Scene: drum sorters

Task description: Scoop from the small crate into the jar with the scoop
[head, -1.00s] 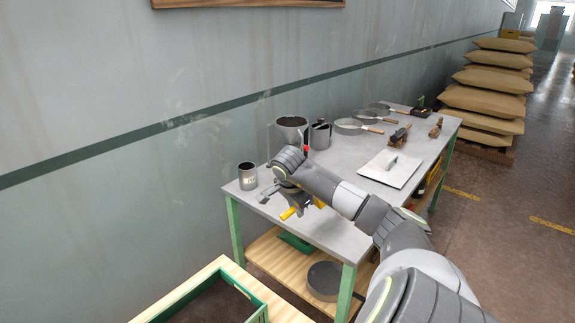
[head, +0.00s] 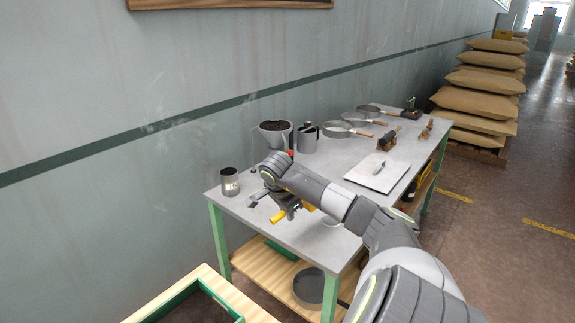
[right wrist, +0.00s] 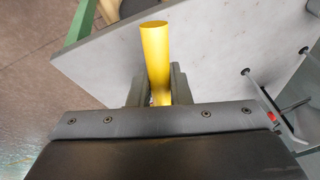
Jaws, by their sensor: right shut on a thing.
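My right gripper (head: 288,208) is shut on the yellow handle (head: 278,216) of the scoop, above the near part of the table. The handle also shows between the fingers in the right wrist view (right wrist: 157,60). A grey metal piece (head: 254,199), probably the scoop's head, shows left of the gripper; the arm hides part of the tool. A small grey jar (head: 230,183) with a pale label stands upright at the table's left corner, apart from the gripper. A green-rimmed crate (head: 172,304) with dark contents sits low at the bottom, cut off by the picture edge.
A grey pot (head: 274,143) with dark brown contents and a grey can (head: 307,138) stand behind the gripper. Round sieves (head: 340,129), a white board (head: 378,172) and brushes (head: 387,140) occupy the right side. The wall (head: 120,180) runs behind the table.

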